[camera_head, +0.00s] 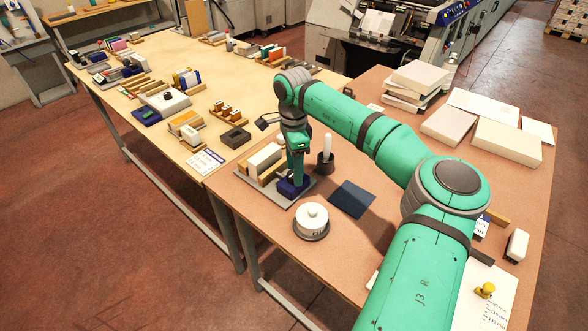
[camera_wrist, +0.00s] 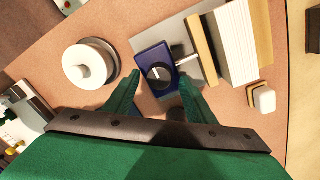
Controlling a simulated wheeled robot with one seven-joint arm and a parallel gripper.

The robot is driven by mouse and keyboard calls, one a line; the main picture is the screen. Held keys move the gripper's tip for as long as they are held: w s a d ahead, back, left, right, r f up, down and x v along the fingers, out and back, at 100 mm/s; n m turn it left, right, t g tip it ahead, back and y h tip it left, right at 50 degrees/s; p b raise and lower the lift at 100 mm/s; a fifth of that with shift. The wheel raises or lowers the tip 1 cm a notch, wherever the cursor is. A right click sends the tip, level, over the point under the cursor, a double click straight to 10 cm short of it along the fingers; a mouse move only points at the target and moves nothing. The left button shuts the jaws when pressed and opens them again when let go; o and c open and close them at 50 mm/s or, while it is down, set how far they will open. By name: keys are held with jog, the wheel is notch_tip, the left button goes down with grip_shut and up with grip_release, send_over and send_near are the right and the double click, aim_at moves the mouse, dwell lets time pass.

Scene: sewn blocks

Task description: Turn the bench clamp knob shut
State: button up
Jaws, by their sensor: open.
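The bench clamp (camera_wrist: 153,53) is a dark blue block on a grey base plate (camera_wrist: 200,38). In the wrist view a dark round knob (camera_wrist: 159,74) with a pale mark across it sits on its face, and a short pale bar sticks out to the right. In the head view the blue clamp (camera_head: 291,188) is partly hidden below my gripper (camera_head: 297,181). My gripper (camera_wrist: 158,78) is open, its green fingers on either side of the knob. I cannot tell whether they touch it. Beside the clamp stands a white page block (camera_wrist: 232,45) between wooden boards.
A round white lidded pot (camera_head: 311,217) stands close in front of the clamp. A dark blue sheet (camera_head: 352,199) lies to the right, and a dark holder (camera_head: 326,166) with a white stick stands behind. Paper stacks (camera_head: 507,142) fill the far right.

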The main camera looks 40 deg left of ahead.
jog(key=shift+f, duration=0.25)
jog(key=shift+d, duration=0.1)
jog(key=shift+s, duration=0.1)
jog(key=c, duration=1)
jog(key=shift+c, duration=0.2)
